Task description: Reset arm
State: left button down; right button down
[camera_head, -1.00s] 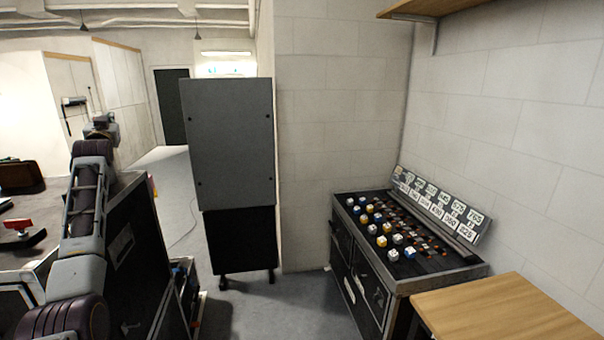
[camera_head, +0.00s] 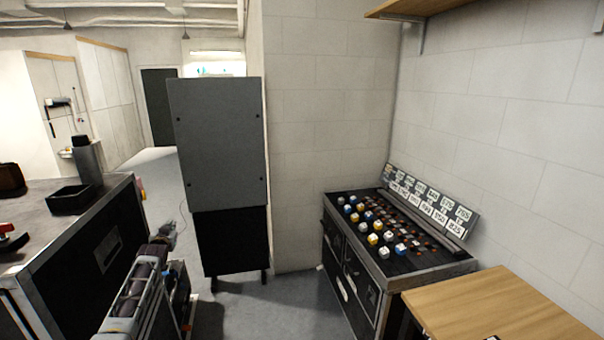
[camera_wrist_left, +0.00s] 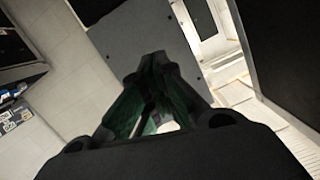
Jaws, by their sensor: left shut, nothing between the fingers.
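My left arm (camera_head: 140,290) comes up from the lower left in the head view, low beside the black case. My left gripper (camera_head: 168,230) is small there, in front of the grey panel's left side, over the floor. In the left wrist view the gripper's dark fingers (camera_wrist_left: 155,62) come together at the tips, with nothing held. The grey panel on a black base (camera_head: 218,145) shows behind them, also in the left wrist view (camera_wrist_left: 140,35). My right gripper is out of view.
A black case (camera_head: 100,250) at left carries a black tray (camera_head: 70,199) and a red item (camera_head: 8,236). At right stands a control desk (camera_head: 400,272) with several coloured knobs, beside a wooden tabletop (camera_head: 500,305). Grey floor (camera_head: 280,305) lies open between.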

pick_arm(q)
jog(key=s+d+f+m+g+h, duration=0.15)
jog(key=s+d+f, duration=0.35)
jog(key=f, duration=0.8)
jog(key=s+d+f+g, duration=0.2)
jog(key=s+f, duration=0.5)
jog(key=f, duration=0.5)
jog(key=s+d+f+g+h, duration=0.15)
jog(key=s+d+f, duration=0.35)
jog(key=f, duration=0.8)
jog(key=s+d+f+m+g, duration=0.1)
jog(key=s+d+f+g, duration=0.15)
jog(key=s+f, duration=0.85)
jog(key=s+d+f+g, duration=0.2)
jog(key=s+d+f, duration=0.2)
jog(key=s+f, duration=0.6)
jog(key=s+d+f+g, duration=0.1)
jog(key=s+d+f, duration=0.1)
jog(key=s, duration=1.2)
jog(key=s+d+f+g+h, duration=0.1)
jog(key=s+f, duration=0.3)
jog(key=s, duration=1.1)
jog(key=s+d+f+g+b, duration=0.1)
jog(key=s+d+f+g, duration=0.1)
jog(key=s, duration=1.2)
notch_tip(320, 180, down, 2)
jog(key=shift+s+d+g, duration=0.35)
jog(key=shift+d, duration=0.45)
jog(key=shift+s+m, duration=0.15)
jog(key=shift+m, duration=0.1)
